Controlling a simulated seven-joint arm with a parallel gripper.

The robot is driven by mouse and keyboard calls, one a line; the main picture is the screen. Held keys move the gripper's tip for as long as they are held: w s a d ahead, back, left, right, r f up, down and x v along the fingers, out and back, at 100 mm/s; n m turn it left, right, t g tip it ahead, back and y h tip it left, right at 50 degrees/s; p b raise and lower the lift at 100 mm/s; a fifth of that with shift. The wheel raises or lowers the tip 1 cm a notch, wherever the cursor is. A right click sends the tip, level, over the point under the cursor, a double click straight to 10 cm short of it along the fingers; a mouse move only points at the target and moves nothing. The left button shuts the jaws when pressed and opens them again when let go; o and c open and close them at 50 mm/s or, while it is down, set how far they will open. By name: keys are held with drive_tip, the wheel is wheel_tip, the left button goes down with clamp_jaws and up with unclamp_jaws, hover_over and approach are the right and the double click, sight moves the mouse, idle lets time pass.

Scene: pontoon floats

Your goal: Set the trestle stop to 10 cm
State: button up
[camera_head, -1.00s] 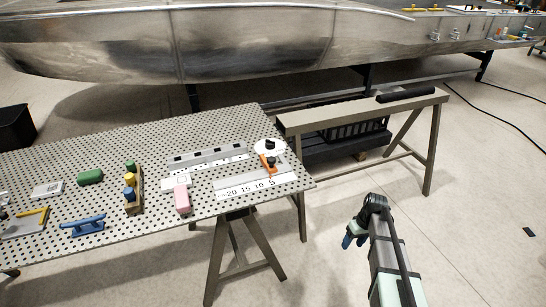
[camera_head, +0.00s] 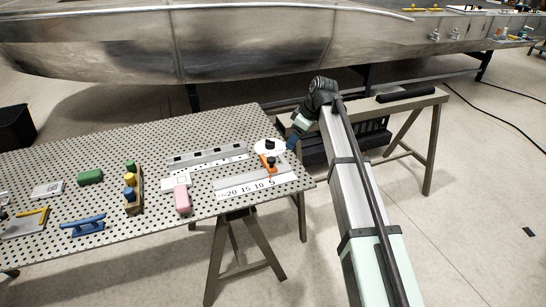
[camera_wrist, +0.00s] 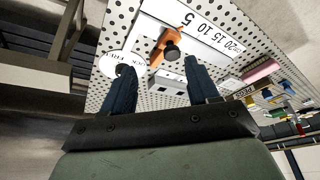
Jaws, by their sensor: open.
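The trestle stop is an orange block (camera_head: 267,162) with a black knob, on a pale rail at the table's right corner. A white scale (camera_head: 245,189) marked 20, 15, 10, 5 runs along the rail. The stop sits near the 5 end. In the wrist view the orange stop (camera_wrist: 164,45) and the scale (camera_wrist: 209,34) lie beyond my fingertips. My gripper (camera_head: 291,143) is open and empty, just right of the stop by the table edge; its two dark blue fingers (camera_wrist: 158,68) show apart in the wrist view, not touching the stop.
A white disc (camera_head: 269,147) with print lies beside the stop. A second metal rail (camera_head: 208,157), a pink block (camera_head: 182,200) and a blue cleat (camera_head: 83,225) are on the perforated table (camera_head: 60,190). A trestle (camera_head: 420,104) stands at right, a metal hull (camera_head: 230,40) behind.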

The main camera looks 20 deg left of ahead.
sight(272, 159)
wheel_tip(272, 159, up, 3)
drive_tip(key=s+a+n, duration=0.1)
drive_tip(key=a, duration=0.2)
drive_tip(key=x, duration=1.3)
drive_tip(key=shift+s+a+f, duration=0.1)
drive_tip(key=shift+s+f, duration=0.1)
drive_tip(key=shift+c, duration=0.2)
clamp_jaws()
